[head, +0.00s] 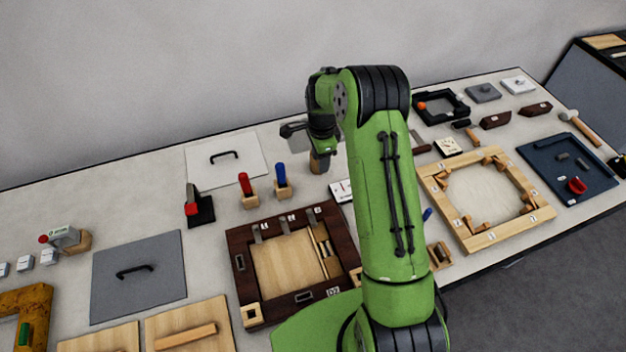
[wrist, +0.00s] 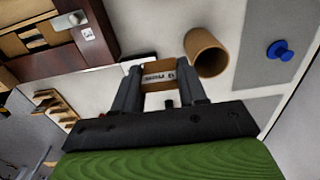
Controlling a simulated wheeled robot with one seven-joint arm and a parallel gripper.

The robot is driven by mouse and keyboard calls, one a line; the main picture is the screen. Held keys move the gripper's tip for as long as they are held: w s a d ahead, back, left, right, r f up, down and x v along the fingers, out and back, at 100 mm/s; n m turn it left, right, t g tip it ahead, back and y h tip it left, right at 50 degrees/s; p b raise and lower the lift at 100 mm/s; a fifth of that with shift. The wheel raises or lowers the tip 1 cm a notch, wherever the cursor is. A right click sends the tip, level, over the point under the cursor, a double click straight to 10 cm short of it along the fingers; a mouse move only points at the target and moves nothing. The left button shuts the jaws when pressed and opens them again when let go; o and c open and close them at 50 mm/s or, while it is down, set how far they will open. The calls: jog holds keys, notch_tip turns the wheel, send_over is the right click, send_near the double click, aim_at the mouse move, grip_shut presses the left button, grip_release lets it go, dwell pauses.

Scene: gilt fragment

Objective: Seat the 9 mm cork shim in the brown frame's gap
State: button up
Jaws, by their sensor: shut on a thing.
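The dark brown frame (head: 241,272) lies on the table in the head view, left of my arm, around a pale wood panel (head: 283,262). Thin light strips show near the panel's right side; the exact gap is hard to make out. Part of the brown frame also shows at upper left in the wrist view (wrist: 92,17). My gripper (wrist: 160,82) is shut on the cork shim (wrist: 158,71), a small tan block with a marking, held between the fingertips. In the head view the fingertips and shim cannot be made out, and the gripper is behind the frame.
A cork-coloured cup (wrist: 206,55) stands just beside the shim in the wrist view, with a blue knob (wrist: 280,50) farther right. Red-handled (head: 245,185) and blue-handled (head: 281,176) tools stand behind the brown frame. A light wood frame (head: 500,235) lies to the right.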

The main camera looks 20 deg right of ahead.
notch_tip(320, 180, down, 9)
jog(key=shift+s+a, duration=0.1)
jog(key=shift+s, duration=0.05)
jog(key=shift+f, duration=0.15)
jog(key=shift+f, duration=0.1)
jog(key=o, duration=0.7)
jog(key=shift+o, duration=0.2)
